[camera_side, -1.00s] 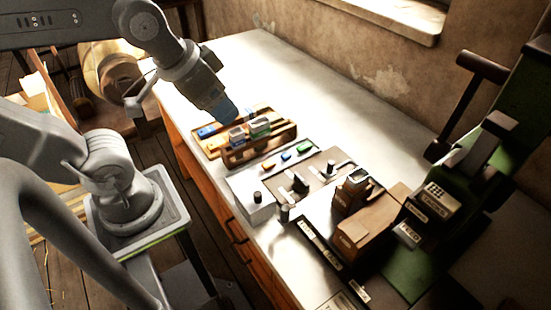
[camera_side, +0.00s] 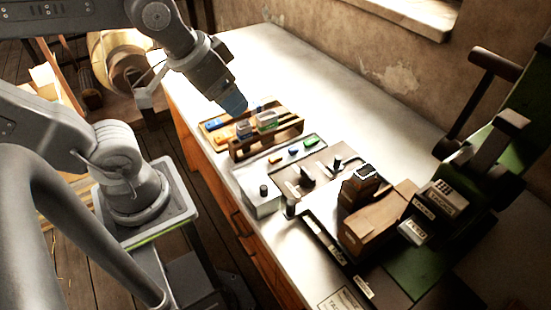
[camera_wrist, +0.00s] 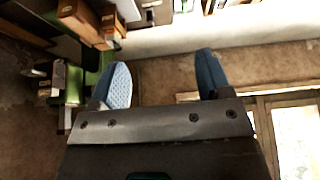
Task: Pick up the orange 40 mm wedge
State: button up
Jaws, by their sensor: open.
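A small orange piece (camera_side: 275,159), which looks like the orange wedge, lies on the tray in front of the wooden rack in the side view. A blue piece (camera_side: 293,152) and a green piece (camera_side: 311,142) lie in a row to its right. Its size mark cannot be read. My gripper (camera_side: 234,107) is above the back left of the rack, apart from the orange piece. In the wrist view my gripper (camera_wrist: 163,80) has its two blue fingers wide apart with nothing between them. The orange piece cannot be made out there.
The wooden rack (camera_side: 268,144) holds several blocks. A grey box with a black knob (camera_side: 263,201) stands at the tray's left. A brown block (camera_side: 362,231) and the green press (camera_side: 507,150) are at the right. The back of the white bench (camera_side: 300,65) is clear.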

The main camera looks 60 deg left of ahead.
jog(key=w+a+f+n+g, duration=0.2)
jog(key=w+f+n, duration=0.1)
jog(key=w+n, duration=0.35)
jog(key=n+g, duration=0.4)
jog(key=n, duration=0.7)
send_over(274, 155)
notch_tip(274, 155, down, 12)
jog(key=f, duration=0.8)
jog(key=shift+w+d, duration=0.1)
jog(key=shift+d, duration=0.1)
jog(key=shift+a+f, duration=0.15)
jog(key=shift+f, duration=2.95)
